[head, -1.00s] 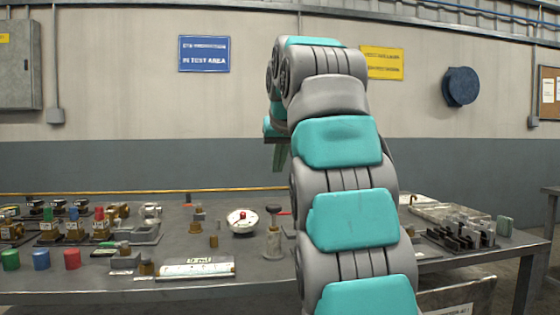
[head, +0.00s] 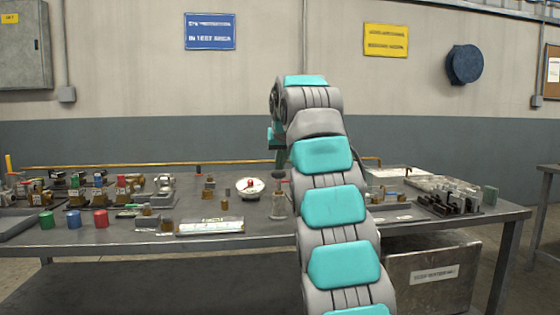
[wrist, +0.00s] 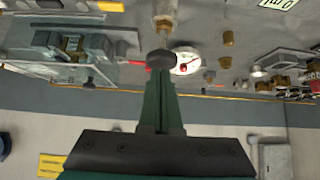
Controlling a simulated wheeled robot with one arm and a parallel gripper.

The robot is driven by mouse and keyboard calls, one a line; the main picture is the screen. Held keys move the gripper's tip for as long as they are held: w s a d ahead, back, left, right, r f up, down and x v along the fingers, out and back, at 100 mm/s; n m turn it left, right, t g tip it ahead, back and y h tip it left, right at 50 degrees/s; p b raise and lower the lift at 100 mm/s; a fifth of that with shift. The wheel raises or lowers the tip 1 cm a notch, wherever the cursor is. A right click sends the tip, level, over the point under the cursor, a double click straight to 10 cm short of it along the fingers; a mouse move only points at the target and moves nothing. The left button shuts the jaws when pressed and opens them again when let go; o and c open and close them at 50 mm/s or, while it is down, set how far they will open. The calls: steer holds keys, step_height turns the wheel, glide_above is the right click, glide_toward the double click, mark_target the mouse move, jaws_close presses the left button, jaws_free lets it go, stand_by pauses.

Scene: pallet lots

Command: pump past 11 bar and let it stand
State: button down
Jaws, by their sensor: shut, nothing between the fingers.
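The hand pump (head: 279,207) stands upright on the table with a dark round knob (head: 278,174) on top. Beside it on the left is a round white gauge (head: 250,187) with a red needle; its reading is too small to tell. My gripper (head: 277,158) is just above the knob in the head view, partly behind my arm. In the wrist view, which is upside down, my gripper (wrist: 160,78) has its fingers together, pointing at the knob (wrist: 160,58). I cannot tell whether they touch. The gauge (wrist: 187,61) also shows there.
Red (head: 101,218), blue (head: 73,219) and green (head: 47,218) cylinders stand at the table's left front. A labelled plate (head: 210,228) lies near the front edge. A black slotted rack (head: 448,204) is on the right. A metal bin (head: 436,280) stands below.

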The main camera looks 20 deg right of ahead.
mark_target(280, 175)
step_height(280, 175, down, 4)
steer(key=b, duration=0.3)
steer(key=shift+r, duration=0.1)
stand_by(0.4)
